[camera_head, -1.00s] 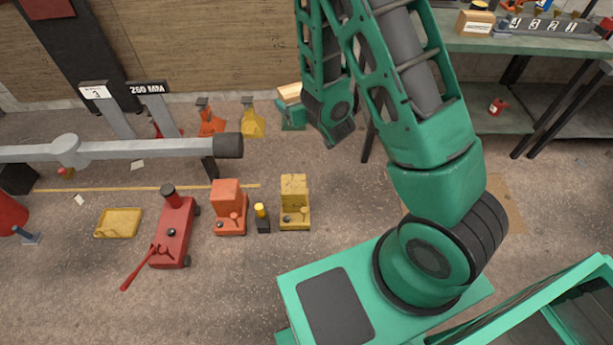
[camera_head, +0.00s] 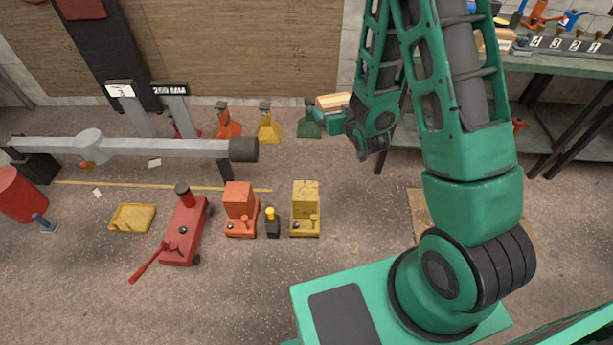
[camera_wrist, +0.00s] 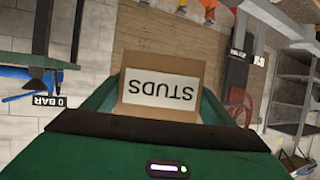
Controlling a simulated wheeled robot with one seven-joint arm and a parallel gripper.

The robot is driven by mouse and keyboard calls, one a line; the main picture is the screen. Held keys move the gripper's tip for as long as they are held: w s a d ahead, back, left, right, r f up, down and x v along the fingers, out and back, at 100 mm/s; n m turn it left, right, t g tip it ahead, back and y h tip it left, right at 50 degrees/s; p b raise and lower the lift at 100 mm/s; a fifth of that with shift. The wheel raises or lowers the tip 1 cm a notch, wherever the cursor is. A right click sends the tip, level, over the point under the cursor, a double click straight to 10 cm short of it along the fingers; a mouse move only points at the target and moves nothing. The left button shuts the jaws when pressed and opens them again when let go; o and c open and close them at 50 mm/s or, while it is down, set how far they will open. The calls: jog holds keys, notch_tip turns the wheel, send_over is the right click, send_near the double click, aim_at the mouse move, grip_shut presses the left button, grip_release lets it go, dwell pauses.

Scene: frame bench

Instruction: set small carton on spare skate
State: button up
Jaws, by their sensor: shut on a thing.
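The small carton is a brown box with a white label reading STUDS (camera_wrist: 160,90), shown upside down in the wrist view. My gripper (camera_wrist: 155,105) is shut on it, with green jaws on either side. In the head view the carton (camera_head: 333,102) is held up near the back wall, just right of a green stand, with my gripper (camera_head: 338,120) below and partly hidden by my arm. A low yellow tray-like piece (camera_head: 133,217) lies on the floor at left. I cannot tell whether it is the spare skate.
A red jack (camera_head: 183,230), an orange unit (camera_head: 240,212) and a yellow unit (camera_head: 305,210) stand on the floor. A grey beam (camera_head: 160,147) spans the left. Stands (camera_head: 268,125) line the back. A green bench (camera_head: 560,65) is at right.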

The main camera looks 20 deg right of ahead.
jog(key=w+a+f, duration=0.2)
jog(key=w+f, duration=0.5)
jog(key=f, duration=0.3)
jog(key=y, duration=0.1)
send_over(306, 191)
notch_tip(306, 191, down, 33)
jog(key=shift+n, duration=0.4)
jog(key=shift+w+a+f, duration=0.1)
jog(key=shift+w+f, duration=0.1)
jog(key=shift+f, duration=1.25)
jog(key=shift+w+f, duration=0.15)
jog(key=shift+f, duration=1.3)
jog(key=shift+f, duration=0.55)
jog(key=o, duration=1.8)
jog(key=shift+s+f, duration=0.1)
jog(key=shift+s, duration=0.05)
